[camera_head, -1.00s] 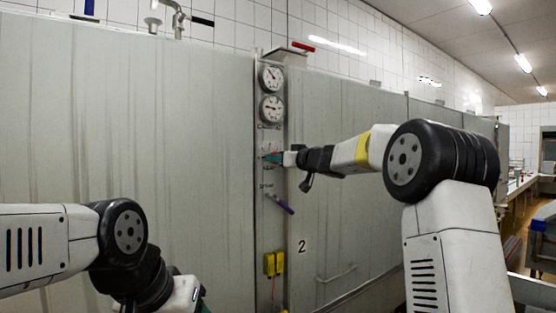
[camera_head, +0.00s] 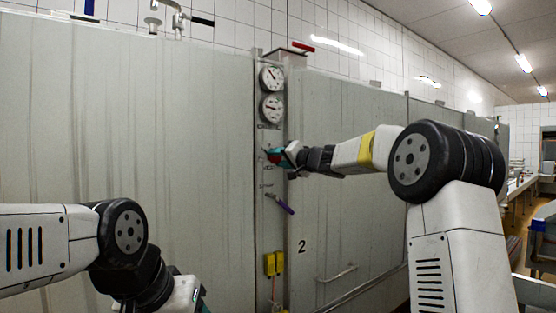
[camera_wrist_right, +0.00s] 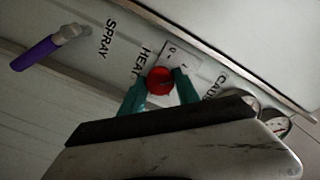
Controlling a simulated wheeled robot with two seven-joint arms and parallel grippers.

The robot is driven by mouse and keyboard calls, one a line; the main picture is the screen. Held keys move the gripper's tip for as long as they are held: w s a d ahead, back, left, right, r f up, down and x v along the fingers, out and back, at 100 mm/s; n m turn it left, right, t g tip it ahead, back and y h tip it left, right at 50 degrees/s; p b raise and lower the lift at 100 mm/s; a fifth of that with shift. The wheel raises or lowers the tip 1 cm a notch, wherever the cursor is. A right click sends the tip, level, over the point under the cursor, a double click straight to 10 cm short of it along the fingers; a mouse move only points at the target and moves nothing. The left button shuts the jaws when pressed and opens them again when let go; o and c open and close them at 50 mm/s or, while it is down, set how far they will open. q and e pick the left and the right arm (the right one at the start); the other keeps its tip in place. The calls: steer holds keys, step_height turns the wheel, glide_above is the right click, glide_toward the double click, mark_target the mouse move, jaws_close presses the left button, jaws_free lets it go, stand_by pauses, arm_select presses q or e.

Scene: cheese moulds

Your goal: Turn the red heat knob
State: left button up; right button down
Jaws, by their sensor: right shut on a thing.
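The red heat knob (camera_wrist_right: 159,81) sits on the grey control panel under the word HEAT in the right wrist view. My right gripper (camera_wrist_right: 160,92) has its teal fingertips on either side of the knob and is shut on it. In the head view my right gripper (camera_head: 277,154) is at the panel (camera_head: 270,222), below the two round gauges, and a little red shows at its tips. My left gripper (camera_head: 197,305) is at the bottom edge of the head view, mostly cut off, away from the panel.
A purple-handled lever (camera_head: 285,206) is below the heat knob, beside the word SPRAY. Two round gauges (camera_head: 272,93) are above it. A yellow box (camera_head: 274,263) is lower on the panel. Large grey tank walls (camera_head: 130,130) stand on both sides.

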steer(key=m, duration=0.6)
steer(key=shift+f+m, duration=0.1)
steer(key=shift+m, duration=0.2)
steer(key=m, duration=0.6)
steer(key=shift+m, duration=0.4)
steer(key=c, duration=0.9)
jaws_free()
steer(key=v, duration=0.7)
steer(key=shift+s+d, duration=0.25)
steer(key=shift+s, duration=0.05)
